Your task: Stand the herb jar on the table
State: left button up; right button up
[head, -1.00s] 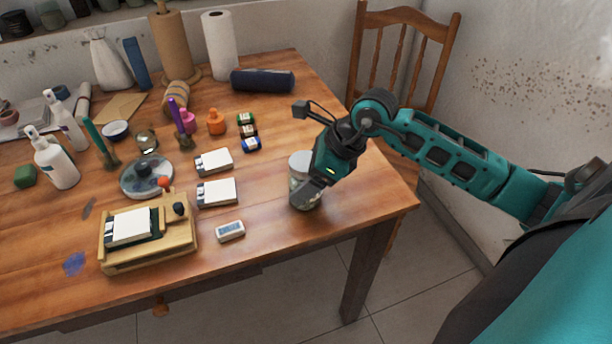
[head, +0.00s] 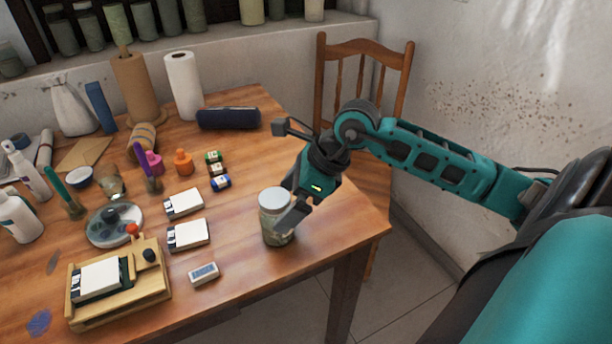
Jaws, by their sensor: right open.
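The herb jar (head: 275,224) is a glass jar with a pale lid and greenish contents. It stands upright on the wooden table (head: 232,258) near the right front edge. My right gripper (head: 288,214) is open at the jar's right side, with a dark finger close beside the glass. I cannot tell whether that finger touches the jar. The other finger is hard to make out. My left gripper is not in view.
Left of the jar lie white boxes (head: 188,235) and a small grey-white device (head: 204,273). A wooden frame (head: 120,303) stands at front left. Small jars (head: 217,170) and a dark blue roll (head: 228,118) lie behind. A wooden chair (head: 390,85) stands beyond the table.

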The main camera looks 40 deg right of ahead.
jog(key=v, duration=0.7)
jog(key=shift+r, duration=0.2)
jog(key=shift+s, duration=0.1)
